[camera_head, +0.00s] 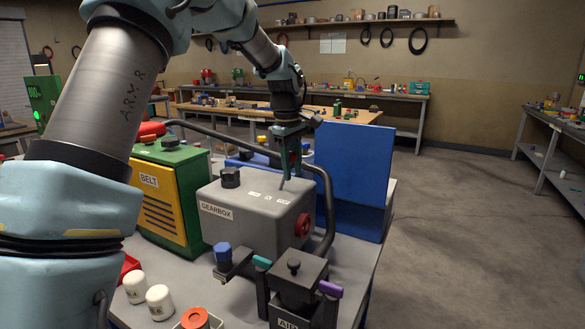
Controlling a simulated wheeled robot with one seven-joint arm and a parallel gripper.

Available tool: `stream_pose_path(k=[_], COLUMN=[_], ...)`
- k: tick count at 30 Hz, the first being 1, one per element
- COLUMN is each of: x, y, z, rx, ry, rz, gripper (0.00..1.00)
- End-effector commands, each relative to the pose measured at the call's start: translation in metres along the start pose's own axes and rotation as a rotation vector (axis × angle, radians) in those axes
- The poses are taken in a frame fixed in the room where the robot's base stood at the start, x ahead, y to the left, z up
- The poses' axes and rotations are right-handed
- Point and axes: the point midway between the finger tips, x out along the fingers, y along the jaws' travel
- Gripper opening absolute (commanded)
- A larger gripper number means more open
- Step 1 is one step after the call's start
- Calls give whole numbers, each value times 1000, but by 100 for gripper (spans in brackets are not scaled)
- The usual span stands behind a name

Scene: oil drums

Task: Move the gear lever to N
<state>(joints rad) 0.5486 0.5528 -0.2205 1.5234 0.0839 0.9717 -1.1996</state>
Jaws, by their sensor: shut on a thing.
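The grey gearbox (236,228), marked GEARBOX, stands on the workbench in the middle of the head view. Its gear lever (283,183) rises from the right part of its top; only a thin lower piece shows below the fingers. My gripper (288,172) points down from above and is shut on the lever's upper part, which the fingers hide. Small position letters are marked along the gearbox top to the left of and in front of the lever. They are too small to read, so I cannot tell which position the lever is in.
A green and yellow BELT unit (172,195) stands left of the gearbox. A blue panel (354,175) stands behind right. A dark pipe (326,200) curves around the right side, by a red knob (303,224). A dark AIR unit (298,285) with coloured handles stands in front.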

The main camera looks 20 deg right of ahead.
Motion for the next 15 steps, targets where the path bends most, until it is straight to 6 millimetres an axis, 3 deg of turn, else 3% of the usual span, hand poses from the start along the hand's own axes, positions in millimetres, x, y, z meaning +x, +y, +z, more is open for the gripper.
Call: stream_pose_path(k=[5,15], x=[-2,-11], y=[-1,-6], z=[-3,-26], rx=[-5,-39], ry=[-25,-287], rz=[2,67], gripper=[0,0])
